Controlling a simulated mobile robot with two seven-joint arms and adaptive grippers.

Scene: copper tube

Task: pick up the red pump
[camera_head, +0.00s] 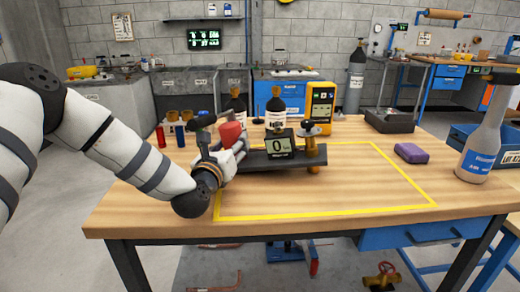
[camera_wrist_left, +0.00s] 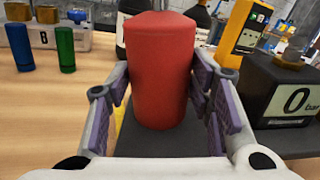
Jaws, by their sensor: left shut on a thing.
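The red pump (camera_wrist_left: 160,70) shows as an upright, smooth red cylinder in the middle of the left wrist view. In the head view the red pump (camera_head: 231,134) is partly hidden by my left gripper (camera_head: 228,150). My left gripper (camera_wrist_left: 160,105) is shut on it, with purple-padded fingers on both sides. The pump's lower end is above or against a dark surface; I cannot tell whether they touch. A black gauge (camera_head: 279,146) reading 0 stands just right of it on a dark base (camera_head: 285,160). My right gripper is not in view.
The wooden table (camera_head: 130,212) carries a yellow outline, largely clear inside. Dark bottles (camera_head: 276,110) and a yellow meter (camera_head: 320,102) stand behind the gauge. Small cylinders (camera_head: 180,136) stand at left.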

